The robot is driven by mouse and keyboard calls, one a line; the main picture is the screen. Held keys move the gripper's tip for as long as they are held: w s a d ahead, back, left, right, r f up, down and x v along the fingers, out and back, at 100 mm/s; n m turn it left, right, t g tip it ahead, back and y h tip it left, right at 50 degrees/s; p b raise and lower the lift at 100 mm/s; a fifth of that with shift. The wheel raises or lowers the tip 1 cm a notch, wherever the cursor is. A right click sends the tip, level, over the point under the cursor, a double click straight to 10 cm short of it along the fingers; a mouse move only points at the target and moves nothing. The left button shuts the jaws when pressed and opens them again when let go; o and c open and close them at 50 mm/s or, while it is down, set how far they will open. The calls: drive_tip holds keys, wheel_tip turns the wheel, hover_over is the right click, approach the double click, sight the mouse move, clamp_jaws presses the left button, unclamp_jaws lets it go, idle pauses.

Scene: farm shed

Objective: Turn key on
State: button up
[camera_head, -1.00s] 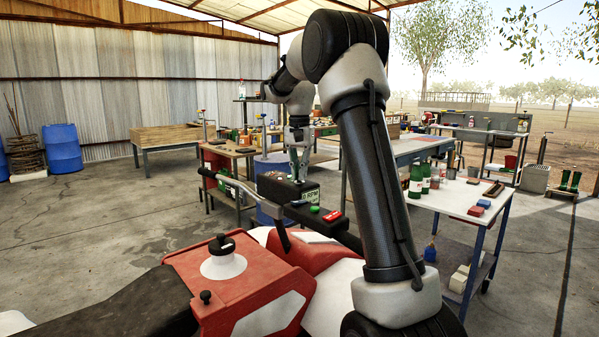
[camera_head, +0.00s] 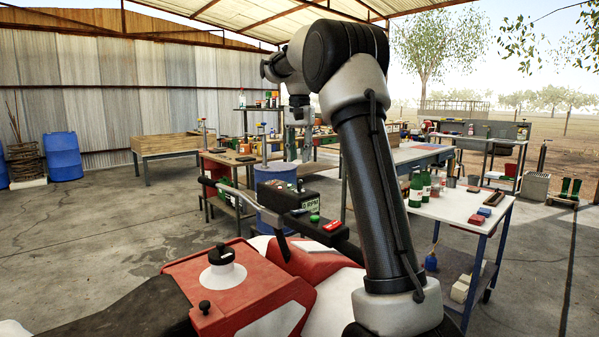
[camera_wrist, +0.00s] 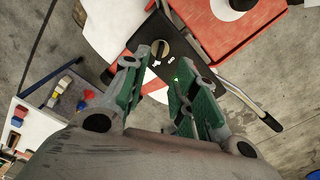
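The black dash console (camera_head: 290,197) of a red and white vehicle (camera_head: 235,285) has an RPM display, a green button (camera_head: 315,218) and a red switch (camera_head: 333,224). In the wrist view, a round beige key switch (camera_wrist: 160,49) with a dark bar across it sits on the black panel, beside small white marks. I cannot read the marks or tell the key's setting. My gripper (camera_head: 299,145) points down above the console, clear of it. In the wrist view, the green-padded fingers of my gripper (camera_wrist: 156,88) are apart with nothing between them.
A handlebar (camera_head: 235,190) runs to the left of the console. A white-topped table (camera_head: 450,205) with bottles and small blocks stands to the right. Wooden workbenches and a blue barrel (camera_head: 62,157) stand farther back. The concrete floor at left is clear.

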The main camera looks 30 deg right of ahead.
wheel_tip(320, 180, up, 4)
drive_tip(key=shift+f, duration=0.2)
idle(0.4)
